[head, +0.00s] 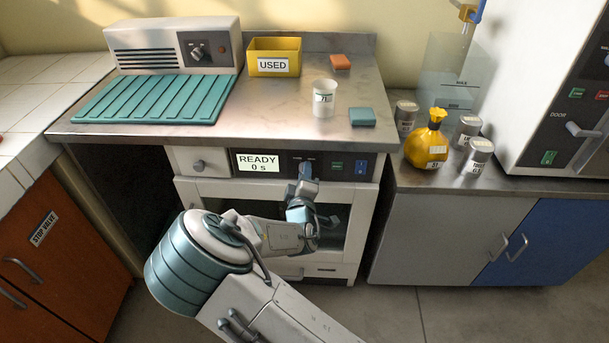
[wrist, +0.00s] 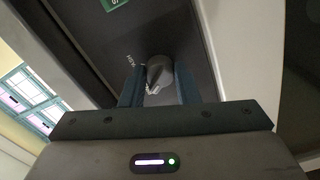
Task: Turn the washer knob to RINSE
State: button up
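The washer (head: 187,190) is the white under-counter machine, with a dark control panel and a display (head: 258,162) reading "READY 0 s". Its knob (wrist: 158,72) is grey with a pointed grip and shows in the wrist view. My gripper (wrist: 160,80) has one dark finger on each side of the knob, with the fingers apart. I cannot tell whether they touch it. In the head view my gripper (head: 305,170) is at the panel and hides the knob.
A green button (head: 336,166) and a blue switch (head: 361,167) sit right of my gripper on the panel. The counter above holds a yellow USED bin (head: 274,57), a white cup (head: 324,98) and a teal rack (head: 155,99). Bare floor (head: 450,312) lies at right.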

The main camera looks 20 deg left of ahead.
jog(key=o, duration=0.4)
jog(key=shift+c, duration=0.2)
jog(key=v, duration=1.4)
jog(key=shift+a+p, duration=0.15)
jog(key=shift+p, duration=0.2)
